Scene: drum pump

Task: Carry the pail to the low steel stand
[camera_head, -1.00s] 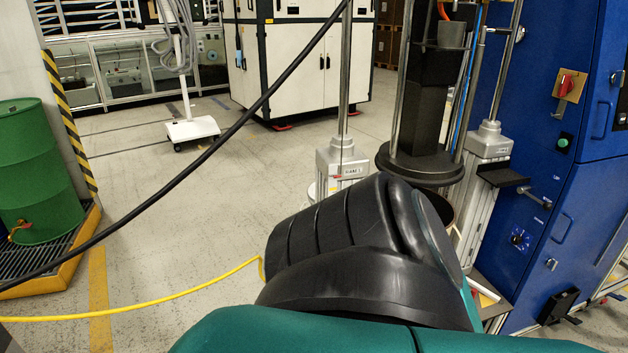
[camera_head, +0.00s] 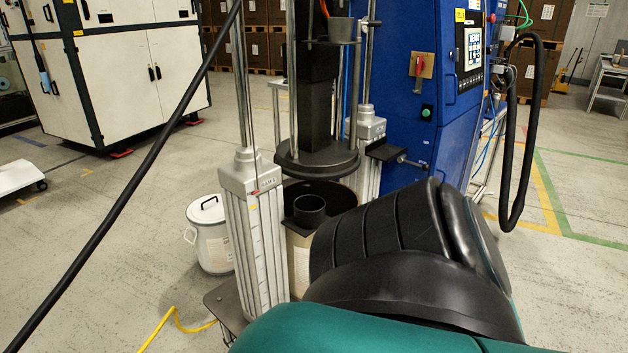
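A white pail (camera_head: 208,238) with a lid and a dark handle on top stands upright on the floor, left of the drum pump's left column. That column hides part of its right side. I cannot make out a low steel stand for certain in this view. Neither of my grippers shows. A large black and teal part of my own arm fills the bottom right and hides what lies behind it.
The drum pump (camera_head: 316,160) has a round plate above an open drum (camera_head: 298,262). A blue cabinet (camera_head: 440,130) stands behind it. A black hose crosses the left side. A yellow cable (camera_head: 160,325) lies on the floor. The floor at left is largely clear.

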